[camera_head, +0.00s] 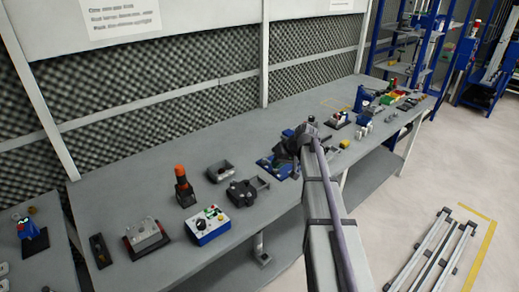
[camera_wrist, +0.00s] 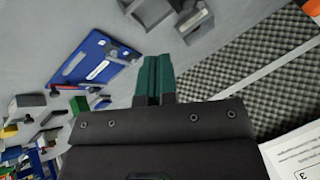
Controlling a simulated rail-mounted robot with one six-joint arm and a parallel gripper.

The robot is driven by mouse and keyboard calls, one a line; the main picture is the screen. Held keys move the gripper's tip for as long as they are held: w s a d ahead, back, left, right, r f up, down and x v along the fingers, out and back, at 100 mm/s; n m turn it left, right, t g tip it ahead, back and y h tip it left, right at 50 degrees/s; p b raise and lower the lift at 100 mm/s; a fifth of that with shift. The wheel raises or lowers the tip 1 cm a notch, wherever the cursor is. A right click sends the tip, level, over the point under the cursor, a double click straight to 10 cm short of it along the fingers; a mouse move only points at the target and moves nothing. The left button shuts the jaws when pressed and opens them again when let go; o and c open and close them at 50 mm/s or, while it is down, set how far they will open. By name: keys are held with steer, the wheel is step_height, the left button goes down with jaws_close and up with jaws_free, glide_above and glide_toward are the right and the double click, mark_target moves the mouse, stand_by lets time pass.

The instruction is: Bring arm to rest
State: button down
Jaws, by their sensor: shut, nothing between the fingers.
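My arm reaches out over the grey bench (camera_head: 130,183) in the head view, and its wrist sits above the bench near the blue plate (camera_head: 279,167). The gripper's fingers are hidden there behind the arm. In the wrist view my gripper (camera_wrist: 154,78) shows its two green fingers pressed together, with nothing between them. The fingers are in front of the grey bench top, to the right of the blue plate (camera_wrist: 92,65) in that picture. I cannot tell how high they are above the bench.
On the bench stand a black and orange tool (camera_head: 184,186), a blue and white button box (camera_head: 207,226), a dark clamp-like fixture (camera_head: 243,193) and an open grey tray (camera_head: 220,171). More small parts crowd the far end. Dark foam panels (camera_head: 180,125) wall the back. Rails (camera_head: 435,250) lie on the floor.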

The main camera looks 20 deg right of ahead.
steer(key=s+a+f+g+h, duration=0.1)
steer(key=s+a+g+h, duration=0.1)
steer(key=s+a, duration=0.6)
steer(key=s+a+f+g+h, duration=0.2)
steer(key=s+a, duration=0.7)
steer(key=s, duration=0.8)
steer(key=shift+g+h, duration=0.4)
